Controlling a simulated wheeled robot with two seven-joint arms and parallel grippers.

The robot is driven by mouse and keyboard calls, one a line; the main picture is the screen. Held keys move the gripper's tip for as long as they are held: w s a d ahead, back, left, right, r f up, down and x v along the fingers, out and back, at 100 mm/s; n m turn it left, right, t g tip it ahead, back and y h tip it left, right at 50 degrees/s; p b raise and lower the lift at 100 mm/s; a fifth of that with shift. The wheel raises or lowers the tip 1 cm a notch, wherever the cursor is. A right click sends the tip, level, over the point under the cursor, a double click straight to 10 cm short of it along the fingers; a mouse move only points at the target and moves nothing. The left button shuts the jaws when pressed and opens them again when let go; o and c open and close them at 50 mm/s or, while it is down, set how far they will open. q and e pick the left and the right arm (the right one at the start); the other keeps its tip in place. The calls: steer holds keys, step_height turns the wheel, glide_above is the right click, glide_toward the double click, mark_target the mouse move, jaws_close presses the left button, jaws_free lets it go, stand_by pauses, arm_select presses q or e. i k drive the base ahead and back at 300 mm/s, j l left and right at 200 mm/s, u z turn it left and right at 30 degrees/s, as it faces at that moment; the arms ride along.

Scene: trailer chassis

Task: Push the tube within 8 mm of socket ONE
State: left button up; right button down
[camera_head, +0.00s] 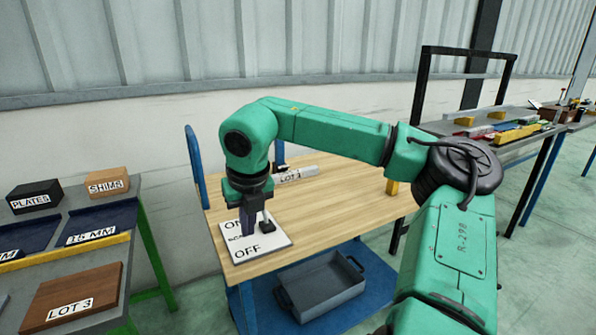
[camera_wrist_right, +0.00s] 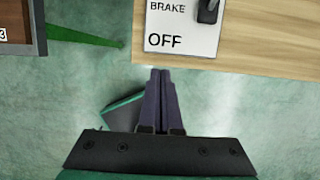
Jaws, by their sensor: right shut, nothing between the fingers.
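My right gripper (camera_head: 247,232) is shut and empty, pointing down at the left part of a white brake plate (camera_head: 262,248) on the wooden table. In the right wrist view its closed purple fingers (camera_wrist_right: 160,75) show just beyond the plate's (camera_wrist_right: 182,45) OFF edge, with floor behind them. A pale cylinder (camera_head: 308,172) lies at the back of the table, beside a label reading LOT; I cannot tell whether it is the tube. I make out no socket marked ONE. My left gripper is out of view.
A short black lever (camera_head: 268,218) stands on the plate, right of my fingers; it also shows in the wrist view (camera_wrist_right: 208,10). A blue upright frame (camera_head: 195,165) is at the table's left end. A grey bin (camera_head: 322,285) sits below. The tabletop's middle (camera_head: 345,205) is clear.

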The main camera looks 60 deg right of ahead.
mark_target(299, 173)
steer(key=i+l, duration=0.1)
steer(key=l, duration=0.8)
steer(key=i+l, duration=0.15)
steer(key=l, duration=0.3)
steer(key=i+l, duration=0.1)
steer(key=l, duration=0.35)
